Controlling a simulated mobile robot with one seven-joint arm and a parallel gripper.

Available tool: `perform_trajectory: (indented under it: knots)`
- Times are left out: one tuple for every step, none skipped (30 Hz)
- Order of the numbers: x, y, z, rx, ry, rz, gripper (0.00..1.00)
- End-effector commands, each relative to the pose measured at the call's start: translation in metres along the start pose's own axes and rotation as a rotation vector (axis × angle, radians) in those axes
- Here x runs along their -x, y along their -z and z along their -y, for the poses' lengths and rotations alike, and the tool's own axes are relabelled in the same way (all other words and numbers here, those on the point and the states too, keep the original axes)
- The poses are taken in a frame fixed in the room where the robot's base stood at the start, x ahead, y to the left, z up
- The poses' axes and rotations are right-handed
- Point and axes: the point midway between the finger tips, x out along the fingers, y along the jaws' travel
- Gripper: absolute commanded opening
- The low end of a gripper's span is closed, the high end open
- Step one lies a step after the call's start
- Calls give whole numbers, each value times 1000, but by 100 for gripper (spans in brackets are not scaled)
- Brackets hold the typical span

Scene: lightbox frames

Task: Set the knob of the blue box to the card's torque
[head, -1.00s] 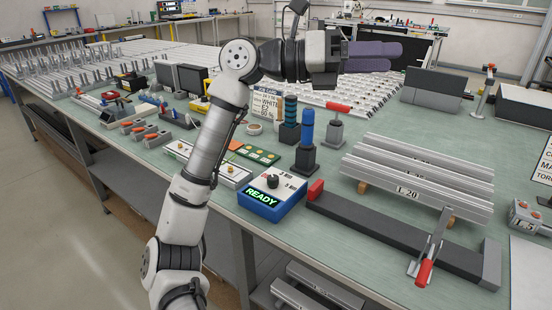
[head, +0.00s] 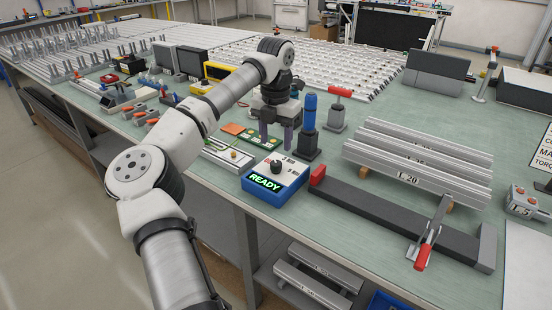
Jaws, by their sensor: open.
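The blue box (head: 262,194) sits near the front edge of the bench, with a white top and a green READY display. Its dark knob (head: 276,167) stands on the top; its exact setting is too small to read. My gripper (head: 276,138) is open and empty, pointing down with its two fingers apart. In the picture it is just above and behind the box, beside the green board, not touching the knob. A card (head: 543,158) at the right edge is cut off; parts of words, including "TORQ", show, but no torque value is readable.
A blue-handled tool (head: 308,125) stands upright right of my gripper. A green board (head: 258,138) lies left of it. Aluminium profiles (head: 415,165) and a long dark bar fixture (head: 380,210) with a red-handled clamp (head: 423,255) lie to the right.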

Motion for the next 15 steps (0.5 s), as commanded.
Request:
perform_trajectory:
  knots:
    - [-11,1,0,-1,4,-3,51]
    - [-17,0,1,-2,4,-2,51]
    - [-25,0,1,-2,4,-1,51]
    - [-31,0,1,-2,5,-2,51]
    - [-36,0,1,-2,5,-2,51]
    - [-43,0,1,-2,4,-1,51]
    - [-48,0,1,-2,4,-1,51]
    - [-52,0,1,-2,5,-1,51]
    - [-57,0,1,-1,4,-1,51]
    - [-61,0,1,-1,3,0,51]
    - [-64,0,1,-2,3,1,51]
    - [-67,0,1,-2,4,1,51]
    - [-69,0,1,-2,4,1,51]
    - [-71,0,2,-2,3,1,51]
    - [-72,0,2,-2,3,2,51]
